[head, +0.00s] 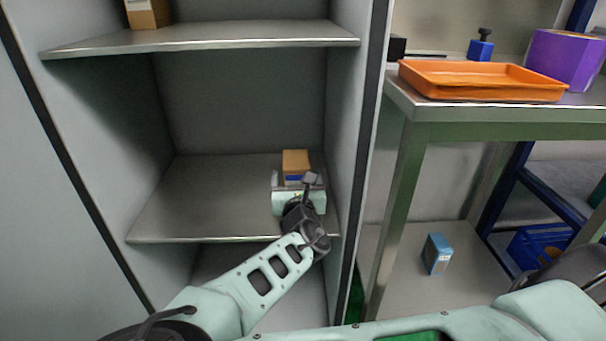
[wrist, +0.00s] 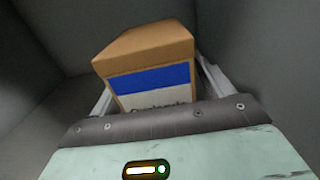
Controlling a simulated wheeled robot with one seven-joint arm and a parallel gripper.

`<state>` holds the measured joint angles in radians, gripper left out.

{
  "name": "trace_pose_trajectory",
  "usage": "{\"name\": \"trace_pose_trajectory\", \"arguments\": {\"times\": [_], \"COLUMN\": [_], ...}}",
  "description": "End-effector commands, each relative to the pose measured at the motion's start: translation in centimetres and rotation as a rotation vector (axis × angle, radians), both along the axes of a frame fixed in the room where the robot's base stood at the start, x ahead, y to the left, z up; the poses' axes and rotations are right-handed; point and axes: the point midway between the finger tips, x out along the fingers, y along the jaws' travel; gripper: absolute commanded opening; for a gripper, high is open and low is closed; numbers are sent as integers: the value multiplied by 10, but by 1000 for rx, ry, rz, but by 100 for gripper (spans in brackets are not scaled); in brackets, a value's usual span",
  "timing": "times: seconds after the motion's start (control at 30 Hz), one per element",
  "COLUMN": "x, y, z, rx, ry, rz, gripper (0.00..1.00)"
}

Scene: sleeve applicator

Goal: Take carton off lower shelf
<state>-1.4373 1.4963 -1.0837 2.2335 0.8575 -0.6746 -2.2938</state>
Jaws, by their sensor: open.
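The carton (head: 295,161) is a small brown box with a blue and white label. It sits on the lower shelf (head: 200,195) of the grey cabinet, towards the right. In the wrist view the carton (wrist: 150,60) is close in front, with my gripper's fingers (wrist: 152,92) on either side of it. The fingers are open; I cannot tell whether either one touches the carton. In the head view my gripper (head: 298,182) reaches in over the shelf and hides the carton's lower part.
The cabinet's right wall (head: 345,120) is close beside my gripper. The upper shelf (head: 200,38) is above and holds another brown box (head: 148,13). The left of the lower shelf is clear. A bench with an orange tray (head: 480,80) stands to the right.

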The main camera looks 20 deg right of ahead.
Motion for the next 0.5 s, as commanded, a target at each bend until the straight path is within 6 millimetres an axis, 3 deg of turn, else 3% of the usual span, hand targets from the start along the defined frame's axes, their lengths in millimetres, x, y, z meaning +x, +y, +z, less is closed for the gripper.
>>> {"name": "trace_pose_trajectory", "arguments": {"times": [0.37,0.5], "x": [-3,-2], "y": [4,4], "z": [0,0], "rx": [-1,-1], "ry": [0,0], "rz": [1,1], "gripper": [80,41]}}
